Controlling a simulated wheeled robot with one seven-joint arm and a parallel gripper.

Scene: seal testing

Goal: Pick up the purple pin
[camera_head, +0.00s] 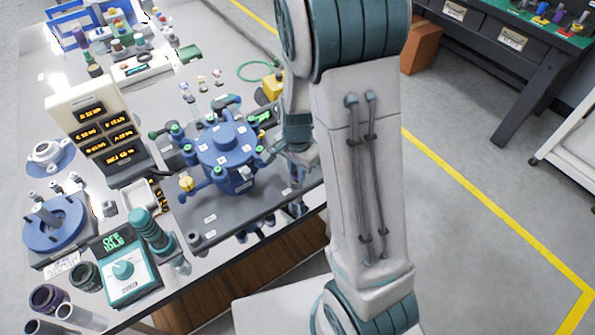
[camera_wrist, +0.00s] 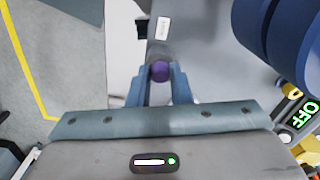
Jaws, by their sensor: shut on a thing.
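The purple pin shows in the wrist view as a round purple end (camera_wrist: 159,71) between the tips of my gripper's two blue-grey fingers. My gripper (camera_wrist: 160,84) is shut on it. The pin's lower part is hidden behind the purple end, so I cannot tell whether it still touches the grey base plate. In the head view my gripper (camera_head: 297,165) is at the right edge of the base plate (camera_head: 215,232), beside the blue vessel (camera_head: 230,150). The pin cannot be made out there.
The blue vessel's rounded side (camera_wrist: 280,40) is close to the right of my gripper in the wrist view. A digital display panel (camera_head: 98,125) and a teal control box (camera_head: 128,275) stand further left on the table. Floor lies open to the right.

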